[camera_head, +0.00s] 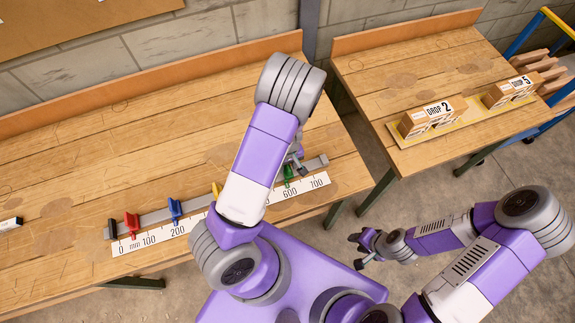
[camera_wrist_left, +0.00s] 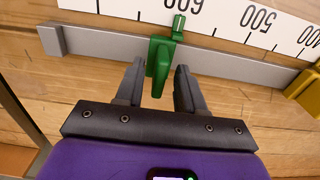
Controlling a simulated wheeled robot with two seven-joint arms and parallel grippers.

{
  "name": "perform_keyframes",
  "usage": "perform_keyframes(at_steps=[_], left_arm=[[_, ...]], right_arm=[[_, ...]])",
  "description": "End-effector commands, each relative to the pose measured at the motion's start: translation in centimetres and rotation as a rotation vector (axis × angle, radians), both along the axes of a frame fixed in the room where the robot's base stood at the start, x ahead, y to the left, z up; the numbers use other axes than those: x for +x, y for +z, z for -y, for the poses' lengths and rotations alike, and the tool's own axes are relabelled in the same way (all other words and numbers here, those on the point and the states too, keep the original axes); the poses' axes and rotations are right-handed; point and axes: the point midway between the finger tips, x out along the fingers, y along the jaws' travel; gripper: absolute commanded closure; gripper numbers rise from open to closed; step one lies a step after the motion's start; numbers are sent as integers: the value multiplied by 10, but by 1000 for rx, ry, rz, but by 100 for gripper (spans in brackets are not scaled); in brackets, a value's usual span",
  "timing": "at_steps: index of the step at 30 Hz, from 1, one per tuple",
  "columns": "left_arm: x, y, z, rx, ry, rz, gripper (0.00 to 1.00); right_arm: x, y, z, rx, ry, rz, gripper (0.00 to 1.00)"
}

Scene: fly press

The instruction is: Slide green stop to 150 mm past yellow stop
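The green stop (camera_head: 288,174) sits on the grey rail near the 600 mark of the white scale. In the left wrist view the green stop (camera_wrist_left: 160,62) stands between the fingers of my left gripper (camera_wrist_left: 159,88), which are open with a visible gap on the right side. In the head view my left gripper (camera_head: 296,163) is just above the stop, partly hidden by my arm. The yellow stop (camera_head: 214,190) is mostly hidden behind my arm; it shows at the right edge of the left wrist view (camera_wrist_left: 302,85), near 400. My right gripper (camera_head: 358,251) is open and empty, away from the bench.
The red stop (camera_head: 131,226) and blue stop (camera_head: 175,210) sit further left on the rail (camera_head: 152,219). The scale (camera_head: 313,182) runs along its front. A second table (camera_head: 430,77) at right holds boxes marked DROP 2 and DROP 5. The bench behind the rail is mostly clear.

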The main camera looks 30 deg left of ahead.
Motion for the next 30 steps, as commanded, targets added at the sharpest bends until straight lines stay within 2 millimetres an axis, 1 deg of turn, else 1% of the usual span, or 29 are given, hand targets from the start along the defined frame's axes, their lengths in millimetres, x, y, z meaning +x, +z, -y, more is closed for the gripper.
perform_keyframes(at_steps=[2,9,11,12,17,26,30], left_arm=[[0,-4,0,0,0,0,62],[0,-4,0,1,0,1,62],[0,-4,0,0,0,0,69],[0,-4,0,0,0,0,76],[0,-3,0,0,0,0,100],[0,-3,0,0,-1,0,100],[-7,-4,-3,0,-19,-1,100]], right_arm=[[0,-1,0,0,0,0,62],[0,-1,0,0,0,0,62],[0,-1,0,0,0,0,62],[0,-1,0,0,0,0,62],[0,-1,0,0,0,0,62],[0,-1,0,0,0,0,62],[0,-3,0,0,0,0,62]])
